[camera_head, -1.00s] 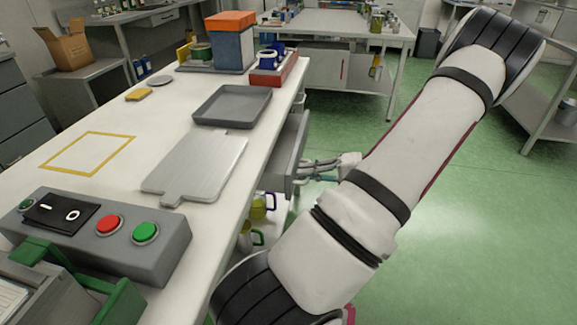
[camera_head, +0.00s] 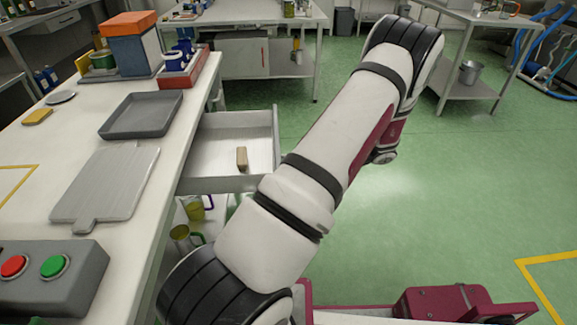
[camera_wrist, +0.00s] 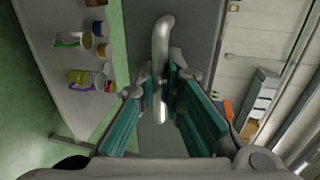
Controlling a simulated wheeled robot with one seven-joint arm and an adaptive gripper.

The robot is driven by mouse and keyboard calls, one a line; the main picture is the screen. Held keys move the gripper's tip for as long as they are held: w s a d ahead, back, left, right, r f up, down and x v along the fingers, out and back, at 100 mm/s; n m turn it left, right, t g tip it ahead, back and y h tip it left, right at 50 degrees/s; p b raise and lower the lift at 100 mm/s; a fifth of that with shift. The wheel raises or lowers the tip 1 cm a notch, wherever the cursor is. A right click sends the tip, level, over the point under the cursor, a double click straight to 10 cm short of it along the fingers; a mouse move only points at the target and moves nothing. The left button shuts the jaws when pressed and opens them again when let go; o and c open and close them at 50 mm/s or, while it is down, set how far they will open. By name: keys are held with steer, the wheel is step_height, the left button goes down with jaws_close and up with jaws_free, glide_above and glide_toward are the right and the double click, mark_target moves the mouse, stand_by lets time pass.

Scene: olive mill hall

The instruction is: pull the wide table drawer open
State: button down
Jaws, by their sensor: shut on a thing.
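The wide table drawer (camera_head: 212,150) stands well out from the side of the white worktable (camera_head: 152,215) in the head view. Its inside is visible, with a small tan block (camera_head: 241,158) lying in it. In the wrist view the grey drawer front (camera_wrist: 200,28) fills the upper middle, with its curved metal handle (camera_wrist: 162,45) standing out from it. My gripper (camera_wrist: 163,88) is shut on the handle, its teal-padded fingers on either side of it. In the head view my arm hides the gripper and the handle.
A grey tray (camera_head: 147,115) and a metal board (camera_head: 105,188) lie on the tabletop. Mugs (camera_head: 194,208) stand on the shelf below the drawer. Green floor (camera_head: 440,190) is clear to the right; a steel trolley (camera_head: 472,60) stands farther back.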

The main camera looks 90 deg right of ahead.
stand_by(0.3)
steer(key=c, duration=2)
jaws_free()
steer(key=shift+o, duration=0.2)
steer(key=v, duration=1.2)
